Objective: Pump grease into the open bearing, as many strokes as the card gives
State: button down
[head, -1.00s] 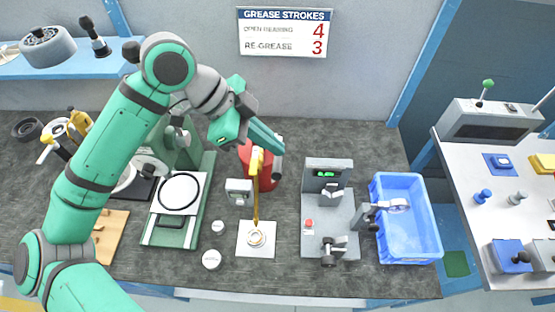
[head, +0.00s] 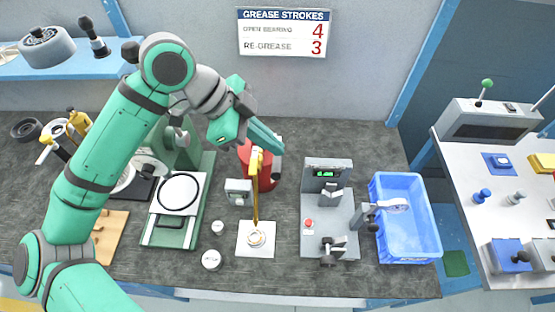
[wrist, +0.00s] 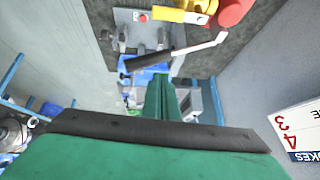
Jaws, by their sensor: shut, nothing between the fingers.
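The red grease pump (head: 262,172) stands at the middle of the bench, with a yellow head and a thin yellow spout (head: 256,200). The spout reaches down to the open bearing (head: 256,238), a small ring on a white pad (head: 244,250). My gripper (head: 272,143) is shut and empty, just above and behind the pump. In the wrist view the pump lever (wrist: 150,60), a pale rod with a black grip, lies beyond my fingers (wrist: 165,98). I cannot tell whether they touch it. The card (head: 285,32) on the wall reads "open bearing 4" and "re-grease 3".
A grey fixture with a green display (head: 327,174) stands right of the pump, then a blue bin (head: 410,240). A green press-like stand (head: 180,232) is on the left. Two small round pale pieces (head: 211,260) lie before the pump. A second table (head: 500,220) is far right.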

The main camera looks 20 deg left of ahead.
jog(key=shift+f, duration=0.2)
jog(key=shift+s+d+f, duration=0.1)
jog(key=shift+f, duration=0.1)
jog(key=shift+s, duration=0.1)
